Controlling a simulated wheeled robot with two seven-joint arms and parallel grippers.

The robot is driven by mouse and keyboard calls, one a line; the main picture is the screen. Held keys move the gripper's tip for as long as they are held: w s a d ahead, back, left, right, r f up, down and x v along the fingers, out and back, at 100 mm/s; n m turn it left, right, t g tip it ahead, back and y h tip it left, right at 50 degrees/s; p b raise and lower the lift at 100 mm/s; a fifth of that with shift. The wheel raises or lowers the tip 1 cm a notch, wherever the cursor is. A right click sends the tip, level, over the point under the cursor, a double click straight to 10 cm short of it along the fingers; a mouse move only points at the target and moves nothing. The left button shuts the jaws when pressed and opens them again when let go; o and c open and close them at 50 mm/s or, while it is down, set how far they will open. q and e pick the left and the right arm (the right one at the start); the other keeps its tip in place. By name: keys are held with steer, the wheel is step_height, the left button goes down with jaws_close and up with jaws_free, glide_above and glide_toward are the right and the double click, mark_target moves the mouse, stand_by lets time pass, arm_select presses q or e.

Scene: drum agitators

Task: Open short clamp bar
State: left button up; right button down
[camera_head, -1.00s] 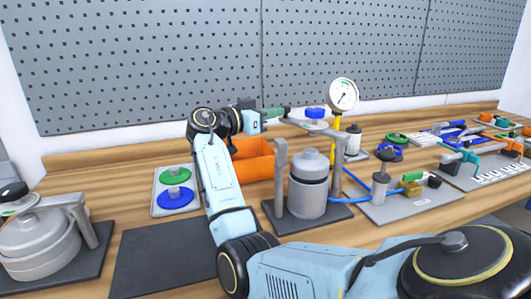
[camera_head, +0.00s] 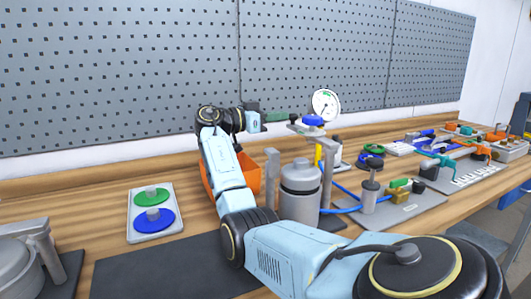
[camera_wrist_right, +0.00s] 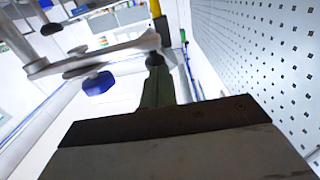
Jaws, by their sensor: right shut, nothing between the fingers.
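The short clamp bar (camera_head: 304,129) is a grey arm on top of the right post (camera_head: 327,170) of the middle stand, with a blue knob (camera_head: 313,120). It points toward the back, and its free end is off the left post (camera_head: 271,172). A grey canister (camera_head: 300,190) stands between the posts. My right gripper (camera_head: 294,117) is shut and empty, its green fingers at the bar's free end. In the right wrist view, the fingertip (camera_wrist_right: 155,64) is right at the end of the bar (camera_wrist_right: 100,55), with the blue knob (camera_wrist_right: 98,84) hanging to the left; contact is unclear.
An orange bin (camera_head: 250,170) is behind my right forearm. A tray with green and blue discs (camera_head: 134,236) lies left. A dark mat (camera_head: 165,270) is bare. A pressure gauge (camera_head: 325,102) rises behind the bar. A larger drum stand (camera_head: 40,240) is at lower left.

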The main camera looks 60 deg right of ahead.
arm_select(q)
steer(key=shift+w+d+r, duration=0.15)
steer(key=shift+d+r, duration=0.05)
steer(key=shift+r, duration=0.2)
arm_select(e)
steer(key=shift+x, duration=1)
steer(key=shift+w+d, duration=0.15)
